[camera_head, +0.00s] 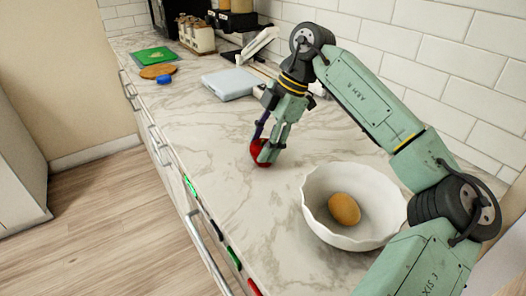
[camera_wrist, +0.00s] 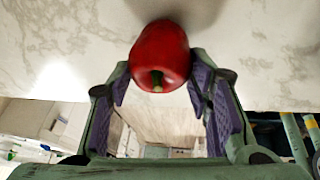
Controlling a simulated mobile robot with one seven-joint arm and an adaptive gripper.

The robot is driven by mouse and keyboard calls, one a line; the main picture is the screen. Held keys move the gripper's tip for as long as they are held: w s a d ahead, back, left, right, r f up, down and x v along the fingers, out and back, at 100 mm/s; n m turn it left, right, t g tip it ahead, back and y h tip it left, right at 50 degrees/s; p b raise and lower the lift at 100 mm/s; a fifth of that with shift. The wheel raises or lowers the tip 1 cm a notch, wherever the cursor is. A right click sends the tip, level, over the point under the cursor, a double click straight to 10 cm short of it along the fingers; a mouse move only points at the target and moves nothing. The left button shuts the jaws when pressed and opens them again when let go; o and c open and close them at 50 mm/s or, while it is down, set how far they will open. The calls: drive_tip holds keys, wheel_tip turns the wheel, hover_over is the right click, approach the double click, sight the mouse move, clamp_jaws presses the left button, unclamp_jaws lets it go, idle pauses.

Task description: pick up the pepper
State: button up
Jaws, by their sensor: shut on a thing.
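The red pepper (camera_head: 257,153) is at my gripper's fingertips, low over the marble counter in the head view. In the wrist view the pepper (camera_wrist: 160,55) shows its green stem towards the camera and sits between the two purple-padded fingers. My gripper (camera_head: 264,150) points down and is shut on the pepper. Its fingers (camera_wrist: 165,85) press on both sides of the pepper in the wrist view. I cannot tell whether the pepper still touches the counter.
A white bowl (camera_head: 314,192) holding a brown egg-like thing (camera_head: 344,209) stands right of my gripper. A pale blue box (camera_head: 231,83), jars (camera_head: 198,38), a green board (camera_head: 154,55) and a blue thing (camera_head: 165,79) lie farther back. The counter left of the pepper is clear.

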sight(255, 144)
drive_tip(key=shift+r, duration=0.1)
drive_tip(key=shift+r+b, duration=0.35)
drive_tip(key=shift+r, duration=0.2)
wheel_tip(255, 144, up, 2)
drive_tip(key=shift+r+b, duration=0.2)
drive_tip(key=shift+b, duration=0.25)
drive_tip(key=w+d, duration=0.1)
drive_tip(key=d, duration=0.5)
drive_tip(key=w+d+b, duration=0.1)
drive_tip(key=d, duration=0.4)
drive_tip(key=w+d+b, duration=0.1)
drive_tip(key=d, duration=0.5)
drive_tip(key=shift+w+d, duration=0.2)
drive_tip(key=shift+d, duration=0.1)
drive_tip(key=shift+a, duration=0.2)
